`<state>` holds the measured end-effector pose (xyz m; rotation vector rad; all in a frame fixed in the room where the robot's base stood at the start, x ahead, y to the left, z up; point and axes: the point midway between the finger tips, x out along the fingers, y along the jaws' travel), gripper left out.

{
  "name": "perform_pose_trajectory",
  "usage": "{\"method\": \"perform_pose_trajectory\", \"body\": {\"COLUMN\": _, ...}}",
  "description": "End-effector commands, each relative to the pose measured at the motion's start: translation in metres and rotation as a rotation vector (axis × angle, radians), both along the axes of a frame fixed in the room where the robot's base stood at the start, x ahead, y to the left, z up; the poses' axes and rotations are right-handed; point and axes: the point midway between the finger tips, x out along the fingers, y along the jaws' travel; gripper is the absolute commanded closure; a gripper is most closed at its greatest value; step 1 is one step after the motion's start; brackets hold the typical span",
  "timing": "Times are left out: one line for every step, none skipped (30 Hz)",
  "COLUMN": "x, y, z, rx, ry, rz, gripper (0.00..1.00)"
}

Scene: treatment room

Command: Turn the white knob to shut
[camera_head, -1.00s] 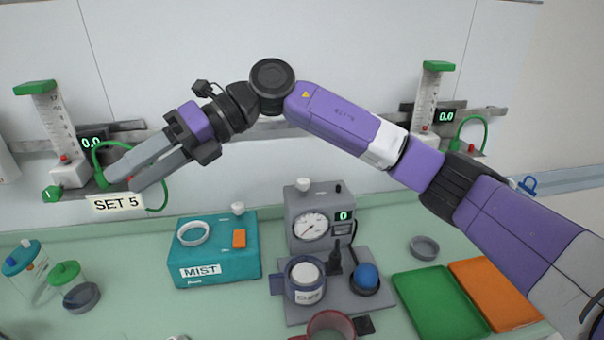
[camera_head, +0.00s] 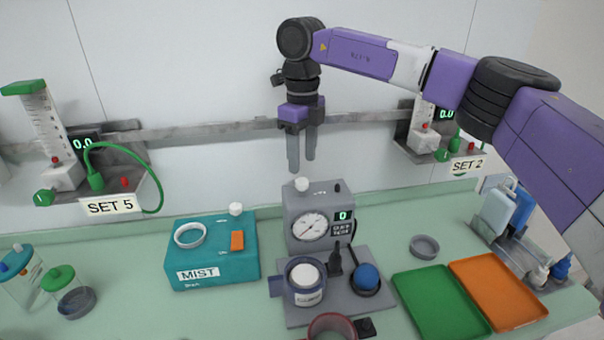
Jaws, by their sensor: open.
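A white knob (camera_head: 302,184) stands on top of the grey machine (camera_head: 320,196) with the round gauge and a lit "0" display. My gripper (camera_head: 301,164) points down just above this knob, open, with its two fingers apart and nothing between them. I cannot tell the exact gap between fingertips and knob. A second white knob (camera_head: 236,209) sits on the back of the teal MIST box (camera_head: 215,264), left of the gripper. Neither knob shows a readable position mark.
A jar with a white top (camera_head: 305,275) and a blue ball (camera_head: 367,277) stand before the gauge. Green (camera_head: 440,305) and orange (camera_head: 497,292) trays lie right. Flowmeters marked SET 5 (camera_head: 110,207) and SET 2 (camera_head: 466,165) hang on the wall rail.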

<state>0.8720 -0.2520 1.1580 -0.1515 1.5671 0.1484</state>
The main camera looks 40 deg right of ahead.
Motion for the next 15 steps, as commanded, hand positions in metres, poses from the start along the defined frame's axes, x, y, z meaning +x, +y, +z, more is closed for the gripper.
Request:
{"method": "perform_pose_trajectory", "body": {"x": -0.001, "y": 0.000, "z": -0.008, "rx": 0.003, "ry": 0.003, "rz": 0.000, "gripper": 0.50}}
{"method": "perform_pose_trajectory", "body": {"x": -0.001, "y": 0.000, "z": -0.013, "rx": 0.003, "ry": 0.003, "rz": 0.000, "gripper": 0.50}}
{"method": "perform_pose_trajectory", "body": {"x": -0.001, "y": 0.001, "z": -0.019, "rx": 0.004, "ry": 0.002, "rz": 0.001, "gripper": 0.50}}
{"method": "perform_pose_trajectory", "body": {"x": 0.000, "y": 0.001, "z": -0.024, "rx": 0.003, "ry": 0.002, "rz": 0.001, "gripper": 0.50}}
{"method": "perform_pose_trajectory", "body": {"x": -0.001, "y": 0.001, "z": -0.028, "rx": 0.003, "ry": 0.002, "rz": 0.001, "gripper": 0.50}}
{"method": "perform_pose_trajectory", "body": {"x": -0.001, "y": 0.001, "z": -0.033, "rx": 0.003, "ry": 0.002, "rz": 0.000, "gripper": 0.50}}
{"method": "perform_pose_trajectory", "body": {"x": -0.001, "y": 0.001, "z": -0.037, "rx": 0.004, "ry": 0.002, "rz": 0.000, "gripper": 0.50}}
{"method": "perform_pose_trajectory", "body": {"x": -0.001, "y": 0.001, "z": -0.040, "rx": 0.003, "ry": 0.002, "rz": 0.000, "gripper": 0.50}}
{"method": "perform_pose_trajectory", "body": {"x": 0.000, "y": 0.000, "z": -0.044, "rx": 0.002, "ry": 0.000, "rz": 0.000, "gripper": 0.50}}
{"method": "perform_pose_trajectory", "body": {"x": 0.000, "y": 0.000, "z": -0.046, "rx": 0.002, "ry": -0.001, "rz": 0.000, "gripper": 0.50}}
{"method": "perform_pose_trajectory", "body": {"x": 0.000, "y": 0.001, "z": -0.048, "rx": 0.002, "ry": -0.001, "rz": 0.000, "gripper": 0.50}}
{"method": "perform_pose_trajectory", "body": {"x": 0.000, "y": 0.001, "z": -0.050, "rx": 0.003, "ry": 0.000, "rz": 0.000, "gripper": 0.50}}
{"method": "perform_pose_trajectory", "body": {"x": 0.000, "y": 0.001, "z": -0.052, "rx": 0.003, "ry": 0.000, "rz": 0.000, "gripper": 0.50}}
{"method": "perform_pose_trajectory", "body": {"x": 0.000, "y": 0.001, "z": -0.052, "rx": 0.002, "ry": -0.002, "rz": 0.000, "gripper": 0.50}}
{"method": "perform_pose_trajectory", "body": {"x": 0.000, "y": 0.001, "z": -0.053, "rx": 0.002, "ry": -0.002, "rz": 0.000, "gripper": 0.50}}
